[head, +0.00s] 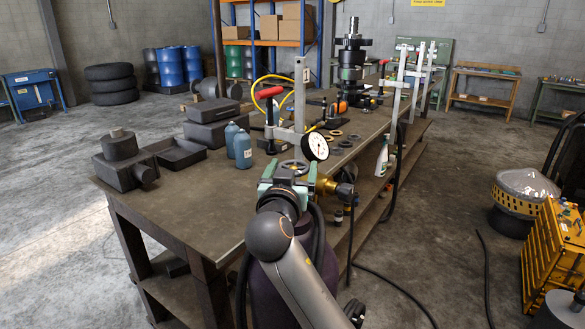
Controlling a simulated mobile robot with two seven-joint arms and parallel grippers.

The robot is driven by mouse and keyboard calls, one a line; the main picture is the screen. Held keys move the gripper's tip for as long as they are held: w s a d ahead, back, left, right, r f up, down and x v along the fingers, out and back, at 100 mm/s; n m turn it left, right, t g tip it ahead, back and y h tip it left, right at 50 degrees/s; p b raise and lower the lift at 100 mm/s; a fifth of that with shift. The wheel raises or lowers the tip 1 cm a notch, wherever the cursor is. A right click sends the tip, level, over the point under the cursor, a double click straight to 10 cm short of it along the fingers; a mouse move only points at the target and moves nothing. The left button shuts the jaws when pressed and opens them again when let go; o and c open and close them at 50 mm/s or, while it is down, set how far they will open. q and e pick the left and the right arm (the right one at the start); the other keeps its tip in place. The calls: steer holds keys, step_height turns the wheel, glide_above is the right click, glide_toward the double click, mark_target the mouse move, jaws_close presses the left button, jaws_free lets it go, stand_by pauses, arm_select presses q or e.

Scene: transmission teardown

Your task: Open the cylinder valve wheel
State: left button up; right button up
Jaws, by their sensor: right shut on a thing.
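The gas cylinder (267,297) is dark purple and stands upright at the near edge of the workbench, partly hidden behind my right arm. Its grey valve wheel (293,163) sits at the top. My right gripper (289,176), with pale green fingers, is at the wheel, one finger on each side, and is shut on it. The wheel's lower part is hidden by the gripper. A brass regulator (326,187) sits just right of the gripper, and a round white gauge (315,147) stands above it. My left gripper is out of view.
The workbench (190,215) runs away behind the cylinder. It carries blue bottles (242,150), dark metal parts (122,160) and a tall gear shaft (351,60). Black hoses (395,290) hang down and run over the floor. A yellow cart (548,262) stands at right; floor between is mostly open.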

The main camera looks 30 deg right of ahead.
steer(key=n+t+y+p, duration=0.1)
steer(key=n+t+y, duration=0.1)
steer(key=n+y, duration=0.1)
steer(key=shift+s+d+r+y+p, duration=0.1)
steer(key=shift+d+y+p, duration=0.05)
steer(key=shift+y+p, duration=0.2)
steer(key=shift+n+t+y, duration=0.3)
steer(key=shift+t+y, duration=0.15)
steer(key=shift+t, duration=0.05)
steer(key=o, duration=1.1)
